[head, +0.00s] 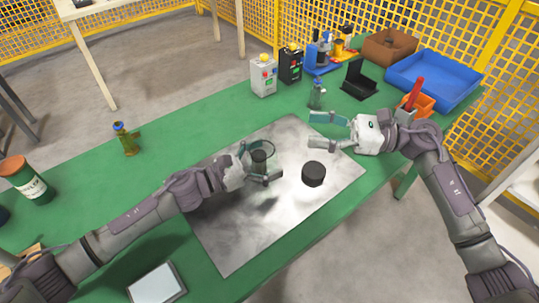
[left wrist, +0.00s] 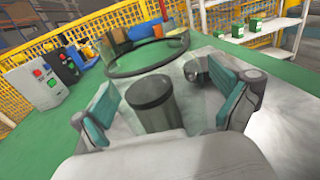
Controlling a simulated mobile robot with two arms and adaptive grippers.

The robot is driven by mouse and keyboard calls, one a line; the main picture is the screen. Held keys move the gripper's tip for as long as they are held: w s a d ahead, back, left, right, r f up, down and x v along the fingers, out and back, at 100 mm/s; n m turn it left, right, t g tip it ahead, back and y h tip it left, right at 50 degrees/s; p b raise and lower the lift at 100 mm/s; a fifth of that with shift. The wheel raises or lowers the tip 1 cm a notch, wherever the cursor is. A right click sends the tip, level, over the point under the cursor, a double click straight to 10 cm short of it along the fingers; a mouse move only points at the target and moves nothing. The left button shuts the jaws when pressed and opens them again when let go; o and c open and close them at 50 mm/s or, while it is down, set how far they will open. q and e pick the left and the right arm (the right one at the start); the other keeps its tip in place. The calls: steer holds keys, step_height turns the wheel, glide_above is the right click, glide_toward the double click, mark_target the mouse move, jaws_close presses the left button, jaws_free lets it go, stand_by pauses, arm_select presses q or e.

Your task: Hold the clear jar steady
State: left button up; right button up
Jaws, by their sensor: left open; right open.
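My right gripper (head: 320,131) is open and empty, to the right of the jar, above the plate's far edge.
A black round cap (head: 313,174) sits on the metal plate (head: 237,242), right of the jar. The plate's near part is clear.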

arm_select(q)
steer(key=v, duration=1.1)
steer(key=shift+s+a, duration=0.1)
steer(key=shift+a, duration=0.15)
